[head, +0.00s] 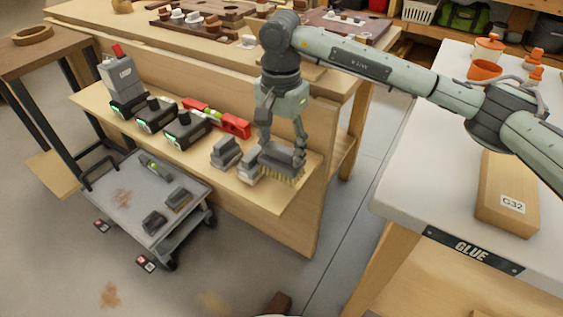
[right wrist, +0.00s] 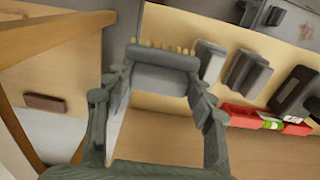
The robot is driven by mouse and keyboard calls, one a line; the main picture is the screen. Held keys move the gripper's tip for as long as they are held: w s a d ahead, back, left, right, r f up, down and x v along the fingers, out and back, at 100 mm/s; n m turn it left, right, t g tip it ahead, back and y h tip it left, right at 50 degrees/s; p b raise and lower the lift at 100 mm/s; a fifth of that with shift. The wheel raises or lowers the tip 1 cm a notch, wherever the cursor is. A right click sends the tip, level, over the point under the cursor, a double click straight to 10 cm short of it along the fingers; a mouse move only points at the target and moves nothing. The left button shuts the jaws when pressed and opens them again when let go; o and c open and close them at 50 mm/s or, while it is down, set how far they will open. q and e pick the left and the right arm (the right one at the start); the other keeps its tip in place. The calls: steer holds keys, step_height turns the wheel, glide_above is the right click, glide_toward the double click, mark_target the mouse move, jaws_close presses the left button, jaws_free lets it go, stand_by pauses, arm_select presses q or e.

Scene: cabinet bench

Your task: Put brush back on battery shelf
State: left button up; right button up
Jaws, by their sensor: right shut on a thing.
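The brush (head: 284,158) is a grey block with pale bristles pointing down, at the right end of the battery shelf (head: 265,201). My right gripper (head: 283,143) comes from above and is shut on it. In the right wrist view the brush (right wrist: 163,75) lies between the fingertips of my right gripper (right wrist: 160,82), its bristles toward the top. The brush is over the shelf's end, at or very near its surface; I cannot tell whether it touches. My left gripper is not in view.
Grey blocks (head: 226,152) stand close left of the brush. Chargers (head: 187,131) and a red spirit level (head: 236,124) occupy the shelf farther left and behind. A grey cart (head: 130,197) stands below. The white glue table (head: 425,190) is at right.

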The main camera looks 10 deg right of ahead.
mark_target(282, 163)
steer(key=shift+f, duration=0.35)
step_height(282, 163, down, 3)
steer(key=shift+f, duration=0.1)
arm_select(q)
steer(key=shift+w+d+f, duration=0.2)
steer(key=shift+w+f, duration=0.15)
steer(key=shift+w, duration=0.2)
arm_select(e)
steer(key=shift+f, duration=0.3)
steer(key=shift+f, duration=0.1)
steer(key=o, duration=1.1)
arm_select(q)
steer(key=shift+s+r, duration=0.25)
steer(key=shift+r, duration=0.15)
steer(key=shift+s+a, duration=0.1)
